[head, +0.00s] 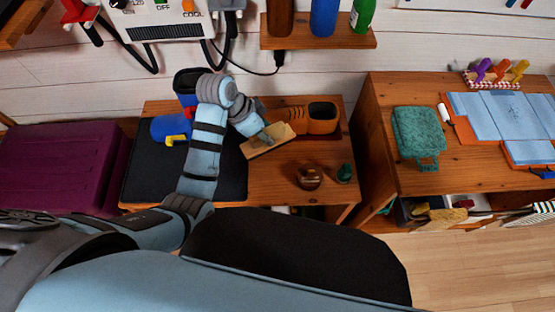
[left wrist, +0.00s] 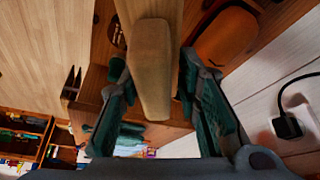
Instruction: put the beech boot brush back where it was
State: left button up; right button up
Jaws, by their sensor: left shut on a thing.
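The beech boot brush (head: 268,143) is a pale wooden block in my left gripper (head: 262,131), over the wooden bench (head: 270,188), just in front of the brown boots. In the left wrist view the brush (left wrist: 153,95) lies lengthwise between the two dark green fingers of the left gripper (left wrist: 153,62), which close on its sides. I cannot tell whether the brush touches the bench. Its underside is hidden. My right gripper is not in view.
Brown boots (head: 322,118) stand at the bench's back right. A round brown pot (head: 308,177) and a small green item (head: 345,173) are at its front right. A taller wooden cabinet (head: 385,180) adjoins on the right.

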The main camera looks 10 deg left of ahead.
pick_arm(q)
jog(key=shift+w+d+f+m+b, duration=0.2)
jog(key=shift+d+f+m+b, duration=0.15)
jog(key=shift+d+f, duration=0.25)
jog(key=f+b, duration=0.1)
jog(key=f, duration=0.5)
jog(key=f+b, duration=0.2)
jog(key=f, duration=0.3)
jog(key=s+f+b, duration=0.1)
jog(key=f+b, duration=0.1)
jog(key=f, duration=0.4)
jog(key=shift+a+f, duration=0.1)
jog(key=shift+f, duration=0.2)
jog(key=shift+s, duration=0.15)
jog(key=shift+s+r, duration=0.1)
jog(key=shift+s, duration=0.05)
jog(key=o, duration=1.1)
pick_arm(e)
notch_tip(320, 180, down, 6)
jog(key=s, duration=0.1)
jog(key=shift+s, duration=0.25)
